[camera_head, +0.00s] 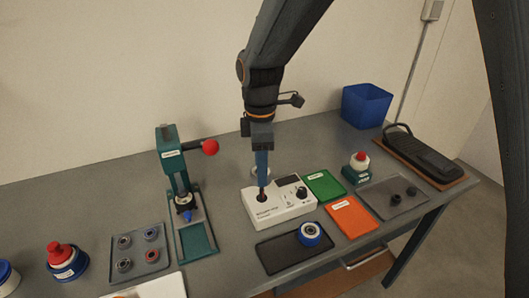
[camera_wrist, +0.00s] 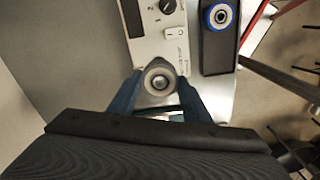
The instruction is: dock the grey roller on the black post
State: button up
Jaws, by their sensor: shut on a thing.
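My gripper (camera_head: 262,189) points straight down over the left end of the white tester box (camera_head: 283,209). In the wrist view its blue fingers (camera_wrist: 158,88) are shut on the grey roller (camera_wrist: 148,78), a round ring with a dark centre. The roller lies at the near end of the white box in that view. In the head view the fingers mostly hide the roller. A dark round spot (camera_head: 262,198) shows on the box just below the fingertips, where the black post may be. I cannot tell whether the roller is around the post or above it.
A dark tray (camera_head: 272,258) holds a blue-rimmed roller (camera_head: 310,234). A green tray (camera_head: 324,185) and an orange tray (camera_head: 352,216) lie right of the box. A teal press (camera_head: 178,175) stands left, beside a grey tray (camera_head: 139,266) of several rings. A blue bin (camera_head: 367,105) stands behind.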

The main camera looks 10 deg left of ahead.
jog(key=shift+w, duration=0.15)
jog(key=shift+f+b, duration=2.2)
jog(key=shift+f, duration=0.65)
jog(key=shift+p, duration=0.45)
jog(key=shift+f+b, duration=0.3)
jog(key=shift+f, duration=0.3)
jog(key=o, duration=0.8)
jog(key=shift+r, duration=0.1)
